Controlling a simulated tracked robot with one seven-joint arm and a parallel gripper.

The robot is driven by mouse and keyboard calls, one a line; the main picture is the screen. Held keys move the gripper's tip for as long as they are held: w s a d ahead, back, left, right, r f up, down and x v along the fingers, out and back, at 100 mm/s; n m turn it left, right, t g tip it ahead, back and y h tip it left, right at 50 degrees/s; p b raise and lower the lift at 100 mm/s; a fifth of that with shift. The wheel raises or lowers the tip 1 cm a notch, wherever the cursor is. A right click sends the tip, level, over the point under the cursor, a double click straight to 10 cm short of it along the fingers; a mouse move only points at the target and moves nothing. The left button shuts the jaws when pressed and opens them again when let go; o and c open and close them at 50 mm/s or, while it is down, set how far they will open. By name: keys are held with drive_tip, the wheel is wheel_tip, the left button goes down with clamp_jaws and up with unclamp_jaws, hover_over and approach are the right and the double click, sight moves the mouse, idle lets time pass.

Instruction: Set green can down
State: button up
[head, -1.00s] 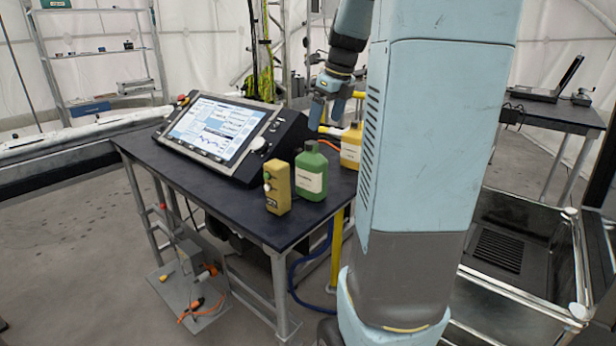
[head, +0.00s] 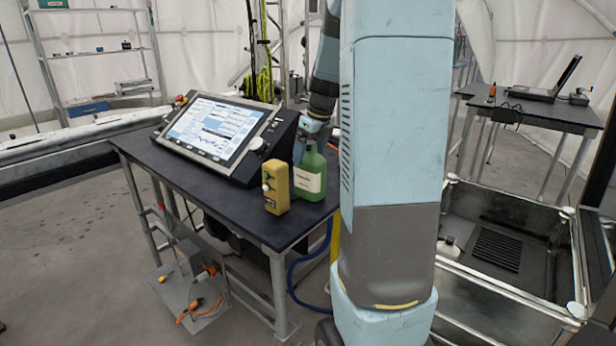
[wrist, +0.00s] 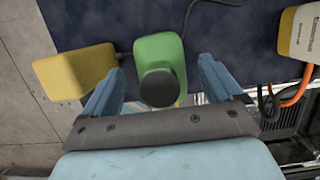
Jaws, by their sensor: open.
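The green can (head: 311,172) stands upright on the dark table (head: 222,205), near its right front edge. It has a pale label and a dark cap. In the wrist view the green can (wrist: 160,62) shows from above, between the two blue fingers. My gripper (wrist: 162,85) is open, with one finger on each side of the can's cap end and a visible gap to each finger. In the head view my gripper (head: 312,128) is at the can's top, partly hidden behind it and my arm.
A yellow control box (head: 277,188) stands just left of the can, close to the left finger in the wrist view. A console with a screen (head: 218,128) fills the table's middle. A glass-sided bin (head: 500,245) is at right.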

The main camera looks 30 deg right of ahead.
drive_tip(key=shift+x, duration=0.95)
drive_tip(key=shift+c, duration=0.4)
clamp_jaws()
